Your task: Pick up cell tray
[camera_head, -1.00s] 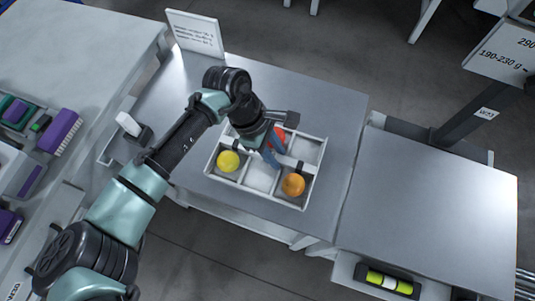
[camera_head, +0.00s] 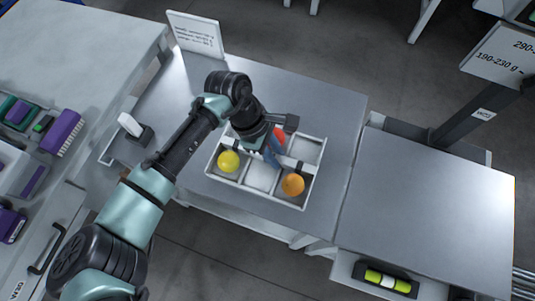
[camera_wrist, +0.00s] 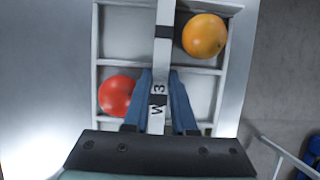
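The cell tray (camera_head: 238,183) is a pale, open tray with several square cells and a central handle bar marked "W 3" (camera_wrist: 161,92). It rests on the grey metal table. A yellow ball (camera_head: 228,161), an orange ball (camera_head: 293,184) and a red ball (camera_head: 279,136) sit in separate cells. The wrist view shows the orange (camera_wrist: 204,36) and red (camera_wrist: 117,96) ones; the yellow one is not visible there. My gripper (camera_wrist: 161,85) is over the tray, its blue fingers on either side of the handle. They look shut on it, with no clear gap.
A sign (camera_head: 195,35) stands at the table's back left corner. A small white-topped device (camera_head: 132,128) is left of the tray. A second metal table (camera_head: 430,200) at the right is bare, with a post and weight sign (camera_head: 499,54) behind it.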

